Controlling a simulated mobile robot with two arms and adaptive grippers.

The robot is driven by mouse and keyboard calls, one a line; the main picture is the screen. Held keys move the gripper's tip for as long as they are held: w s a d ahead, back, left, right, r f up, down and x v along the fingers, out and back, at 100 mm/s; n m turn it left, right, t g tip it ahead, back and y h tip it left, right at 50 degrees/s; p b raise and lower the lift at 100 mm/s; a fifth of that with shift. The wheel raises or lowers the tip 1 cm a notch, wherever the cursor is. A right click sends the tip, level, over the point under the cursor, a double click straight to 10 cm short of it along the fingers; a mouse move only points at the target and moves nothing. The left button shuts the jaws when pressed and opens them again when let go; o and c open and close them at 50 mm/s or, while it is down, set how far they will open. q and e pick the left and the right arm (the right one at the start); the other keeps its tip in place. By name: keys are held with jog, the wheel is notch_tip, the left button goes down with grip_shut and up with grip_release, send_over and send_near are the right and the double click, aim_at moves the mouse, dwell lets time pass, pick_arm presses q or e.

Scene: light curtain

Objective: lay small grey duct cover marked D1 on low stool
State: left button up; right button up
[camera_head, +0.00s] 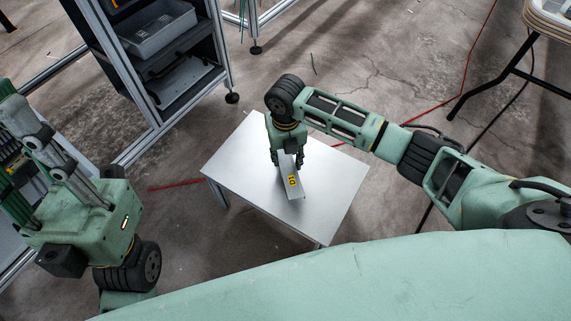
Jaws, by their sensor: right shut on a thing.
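The small grey duct cover (289,170) has a yellow label with dark marking near its front end. It is in the jaws of my right gripper (287,159), which points down and is shut on it. The cover is over the middle of the low stool (240,165), a pale grey flat top on metal legs. Its front end looks at or just above the top; I cannot tell whether it touches.
A dark shelf rack on a metal frame (222,55) with grey bins (155,28) stands behind the stool at upper left. A table with black legs (500,70) is at upper right. A red cable (440,105) lies on the concrete floor. The stool top around the cover is bare.

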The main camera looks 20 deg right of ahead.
aim_at(286, 159)
jog(key=shift+f, duration=0.15)
notch_tip(286, 159, down, 4)
jog(key=shift+b, duration=1.25)
jog(key=o, duration=1.3)
